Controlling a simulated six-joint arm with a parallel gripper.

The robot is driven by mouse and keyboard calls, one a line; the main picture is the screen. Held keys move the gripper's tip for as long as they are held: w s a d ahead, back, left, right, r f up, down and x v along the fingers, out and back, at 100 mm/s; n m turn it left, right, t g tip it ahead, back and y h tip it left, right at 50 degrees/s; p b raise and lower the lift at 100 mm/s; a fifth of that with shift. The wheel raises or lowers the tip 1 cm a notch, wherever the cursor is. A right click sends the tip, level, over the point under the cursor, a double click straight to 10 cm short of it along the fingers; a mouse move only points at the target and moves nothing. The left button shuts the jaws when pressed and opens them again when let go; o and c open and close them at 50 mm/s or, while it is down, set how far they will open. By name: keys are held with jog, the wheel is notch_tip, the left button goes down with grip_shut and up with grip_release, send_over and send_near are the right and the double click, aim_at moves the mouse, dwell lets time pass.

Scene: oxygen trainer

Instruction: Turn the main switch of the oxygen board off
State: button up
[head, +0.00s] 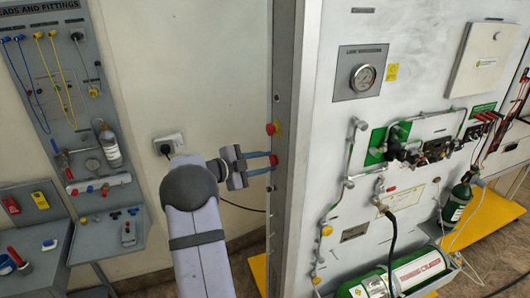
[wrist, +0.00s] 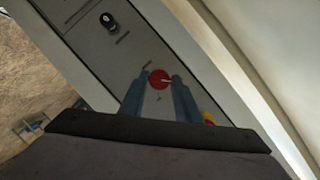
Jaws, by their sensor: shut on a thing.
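The red main switch (wrist: 159,79) is a round knob with a pale pointer mark, set on a grey panel. In the head view it shows as a small red spot (head: 274,160) on the side of the oxygen board (head: 345,120). My gripper (head: 264,162) reaches it from the left, with its two blue fingers at the knob. In the wrist view the fingers of my gripper (wrist: 160,88) stand on either side of the knob, shut on it. The fingers hide part of the panel below the knob.
A black knob (wrist: 108,22) is farther along the panel. A wall socket with a plug (head: 169,144) is behind my arm. A fittings board (head: 65,80) stands left.

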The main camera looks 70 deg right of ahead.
jog(key=shift+n+p, duration=0.4)
jog(key=shift+p, duration=0.2)
jog(key=o, duration=1)
jog(key=shift+o, duration=0.2)
jog(key=shift+w, duration=0.1)
jog(key=b+v, duration=0.4)
jog(key=v, duration=0.3)
jog(key=shift+r, duration=0.2)
